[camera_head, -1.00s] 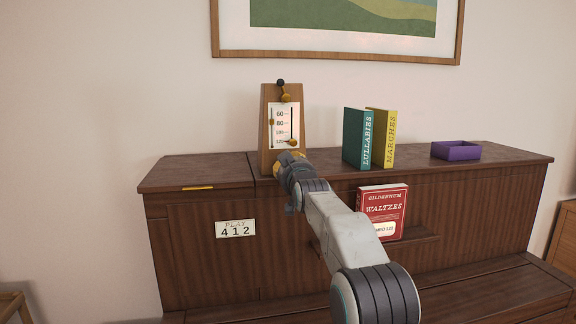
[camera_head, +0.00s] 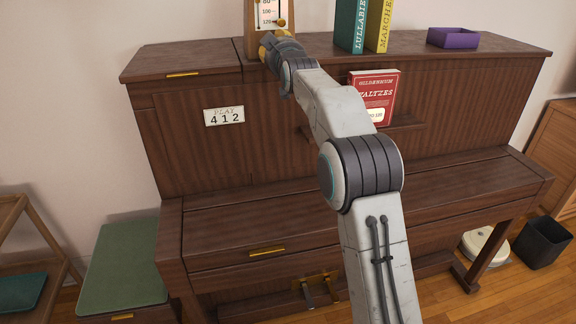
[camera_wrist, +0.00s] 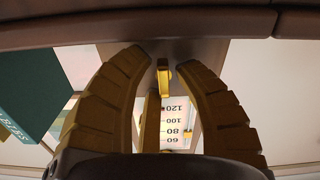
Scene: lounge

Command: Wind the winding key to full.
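The wooden metronome (camera_head: 251,30) stands on top of the piano, its upper part cut off by the top edge of the head view. Its white tempo card (camera_head: 267,12) shows, and appears upside down in the wrist view (camera_wrist: 174,117). A small gold piece that looks like the winding key (camera_wrist: 163,76) sits between my fingertips in the wrist view. My gripper (camera_wrist: 163,62) is open, one yellow finger on each side of it, with gaps visible. In the head view my gripper (camera_head: 268,47) is at the metronome's lower front, and the key is not clear there.
A red book (camera_head: 373,90) rests on the piano's front ledge. A "412" plate (camera_head: 224,117) is at left.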

